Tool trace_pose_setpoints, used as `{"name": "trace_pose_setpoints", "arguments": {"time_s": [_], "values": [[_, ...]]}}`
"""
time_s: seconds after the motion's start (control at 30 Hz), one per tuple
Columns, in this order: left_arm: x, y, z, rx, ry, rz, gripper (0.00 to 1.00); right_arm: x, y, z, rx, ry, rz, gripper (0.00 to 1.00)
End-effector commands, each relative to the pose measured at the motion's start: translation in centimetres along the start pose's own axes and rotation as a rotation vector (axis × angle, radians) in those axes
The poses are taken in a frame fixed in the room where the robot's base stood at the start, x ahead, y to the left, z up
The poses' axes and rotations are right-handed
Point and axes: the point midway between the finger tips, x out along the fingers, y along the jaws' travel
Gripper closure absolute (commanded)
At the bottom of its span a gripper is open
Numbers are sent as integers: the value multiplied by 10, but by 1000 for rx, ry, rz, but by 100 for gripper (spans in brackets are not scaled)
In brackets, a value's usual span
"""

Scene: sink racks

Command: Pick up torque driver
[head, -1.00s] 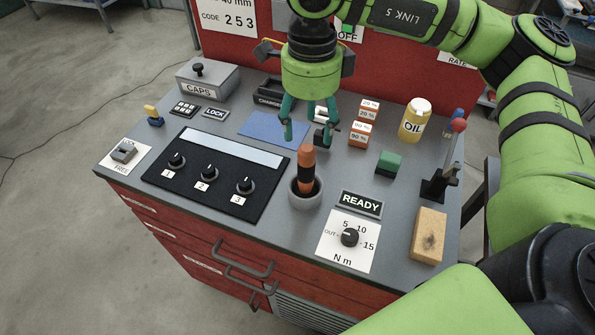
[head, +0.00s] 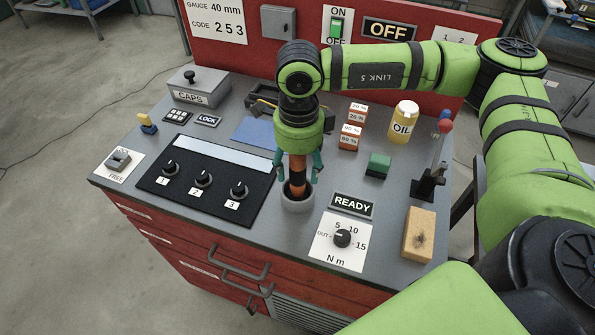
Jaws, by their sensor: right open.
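The torque driver (head: 298,178) has an orange and black handle and stands upright in a round grey holder (head: 298,201) near the front middle of the bench. My right gripper (head: 298,172) points down over it. Its teal fingers are open, one on each side of the driver's handle. I cannot tell whether the fingers touch it. The top of the handle is hidden behind the gripper. My left gripper is not in view.
A black panel with three knobs (head: 203,179) lies left of the holder. The READY sign (head: 352,205) and torque dial (head: 342,238) are to its right. A green block (head: 377,165), OIL bottle (head: 403,122), lever (head: 437,160) and wooden block (head: 419,233) stand further right.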

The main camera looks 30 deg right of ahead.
Motion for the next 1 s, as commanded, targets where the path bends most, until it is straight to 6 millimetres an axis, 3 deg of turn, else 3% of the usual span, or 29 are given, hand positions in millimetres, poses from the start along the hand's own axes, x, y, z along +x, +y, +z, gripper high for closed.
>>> {"name": "trace_pose_setpoints", "arguments": {"time_s": [0.1, 0.23, 0.27, 0.73, 1.0], "values": [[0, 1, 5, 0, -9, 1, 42, 0, 0, 0, 0, 0, 0, 44], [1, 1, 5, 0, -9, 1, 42, 0, 0, 0, 0, 0, 0, 96], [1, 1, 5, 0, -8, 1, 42, 0, 0, 0, 0, 0, 0, 100], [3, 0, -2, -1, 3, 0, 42, -3, -1, 1, 1, -3, -2, 100], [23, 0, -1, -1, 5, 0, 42, -32, -1, 2, -1, -8, -6, 100]]}}
